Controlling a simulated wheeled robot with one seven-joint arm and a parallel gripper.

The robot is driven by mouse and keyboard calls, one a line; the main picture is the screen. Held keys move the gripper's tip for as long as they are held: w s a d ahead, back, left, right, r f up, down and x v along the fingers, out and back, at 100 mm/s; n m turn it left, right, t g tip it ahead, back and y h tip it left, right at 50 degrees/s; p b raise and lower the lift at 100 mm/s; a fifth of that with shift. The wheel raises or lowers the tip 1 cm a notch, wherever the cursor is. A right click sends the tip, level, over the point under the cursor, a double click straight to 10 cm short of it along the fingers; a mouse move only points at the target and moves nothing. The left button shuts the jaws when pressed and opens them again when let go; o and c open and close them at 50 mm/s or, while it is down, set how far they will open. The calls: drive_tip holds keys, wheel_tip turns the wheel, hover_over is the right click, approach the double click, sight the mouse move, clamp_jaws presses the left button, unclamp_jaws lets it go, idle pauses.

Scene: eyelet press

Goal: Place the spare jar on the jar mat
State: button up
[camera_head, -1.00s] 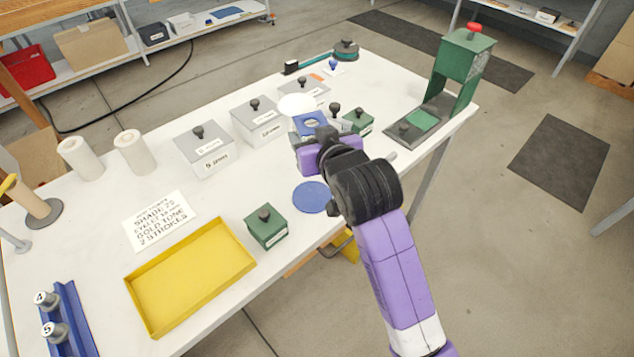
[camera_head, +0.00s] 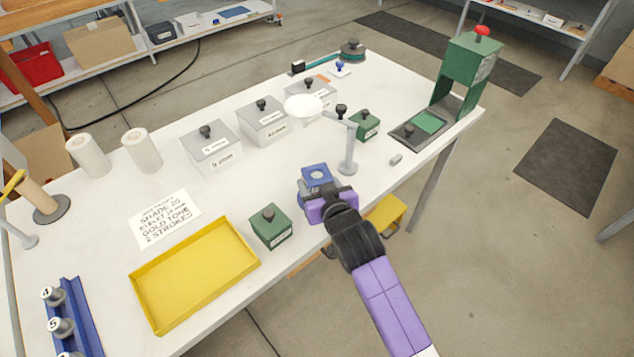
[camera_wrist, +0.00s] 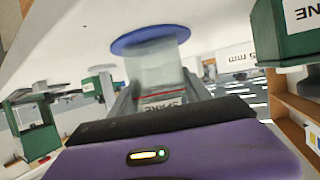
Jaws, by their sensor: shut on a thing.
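My gripper (camera_head: 328,196) is low over the front edge of the table, shut on the spare jar (camera_head: 315,174). From the head view the jar shows a blue top with a paler round middle. In the wrist view the jar (camera_wrist: 155,70) is a cloudy, clear body between the fingers, its SPARE label upside down. The round blue jar mat (camera_wrist: 124,42) shows just beyond the jar's base, with the base overlapping it. I cannot tell whether they touch.
A green knobbed box (camera_head: 270,230) stands close to the left of my gripper. A yellow tray (camera_head: 195,275) lies farther left. A lamp-like stand (camera_head: 348,150) rises behind right. Grey boxes (camera_head: 212,150) line the back, and a green press (camera_head: 465,75) stands at far right.

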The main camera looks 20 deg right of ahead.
drive_tip(key=shift+f, duration=0.15)
drive_tip(key=o, duration=1.4)
drive_tip(key=shift+r, duration=0.2)
drive_tip(key=d+v, duration=0.1)
drive_tip(key=v, duration=1.1)
drive_tip(key=shift+a+b, duration=0.4)
drive_tip(key=shift+a, duration=0.05)
